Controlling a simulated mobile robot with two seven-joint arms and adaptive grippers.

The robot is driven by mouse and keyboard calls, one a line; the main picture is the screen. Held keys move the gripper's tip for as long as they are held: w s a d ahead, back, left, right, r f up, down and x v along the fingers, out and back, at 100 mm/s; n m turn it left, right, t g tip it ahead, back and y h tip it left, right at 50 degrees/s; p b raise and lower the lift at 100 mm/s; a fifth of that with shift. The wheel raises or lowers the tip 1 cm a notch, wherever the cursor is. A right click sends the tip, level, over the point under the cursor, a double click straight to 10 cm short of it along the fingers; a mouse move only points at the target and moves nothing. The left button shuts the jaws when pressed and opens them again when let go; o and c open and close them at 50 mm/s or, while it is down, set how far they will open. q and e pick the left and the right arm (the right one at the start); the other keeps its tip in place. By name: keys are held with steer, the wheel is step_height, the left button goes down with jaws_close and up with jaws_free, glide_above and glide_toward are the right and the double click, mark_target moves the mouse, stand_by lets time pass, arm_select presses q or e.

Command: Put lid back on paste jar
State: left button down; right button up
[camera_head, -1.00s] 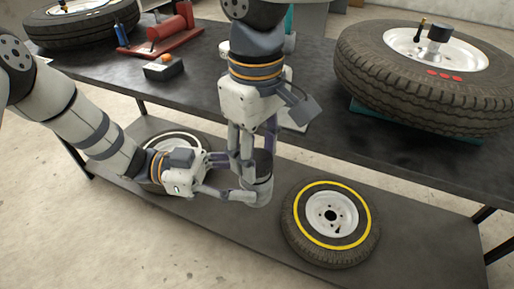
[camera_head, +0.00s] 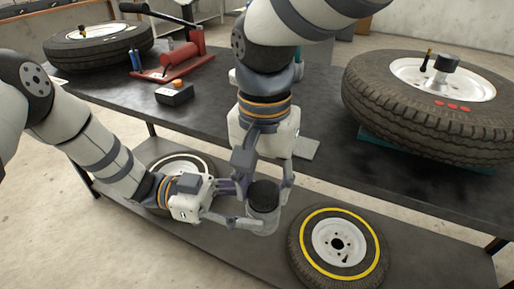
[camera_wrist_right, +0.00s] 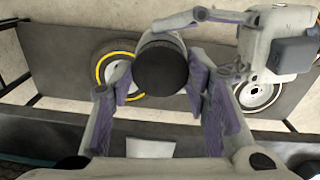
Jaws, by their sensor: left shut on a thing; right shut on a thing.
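A grey paste jar (camera_head: 262,222) is held upright above the lower shelf, in front of the workbench. A dark round lid (camera_head: 263,193) sits at its top; I cannot tell whether it is fully seated. The lid also shows as a black disc in the right wrist view (camera_wrist_right: 162,68). My left gripper (camera_head: 244,206) comes in from the left and is shut on the jar body. My right gripper (camera_head: 264,182) reaches down from above, shut on the lid with one finger on each side. In the right wrist view its purple-padded fingers (camera_wrist_right: 160,88) flank the lid.
The dark workbench (camera_head: 330,110) carries a large tyre (camera_head: 430,125) at right, another tyre (camera_head: 100,47) at back left, a red tool (camera_head: 175,60) and a small black box (camera_head: 174,94). A yellow-ringed wheel (camera_head: 304,245) and a white-ringed wheel (camera_head: 152,163) lie on the lower shelf.

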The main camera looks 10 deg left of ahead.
steer(key=o, duration=0.7)
steer(key=shift+r, duration=2.3)
steer(key=shift+c, duration=0.5)
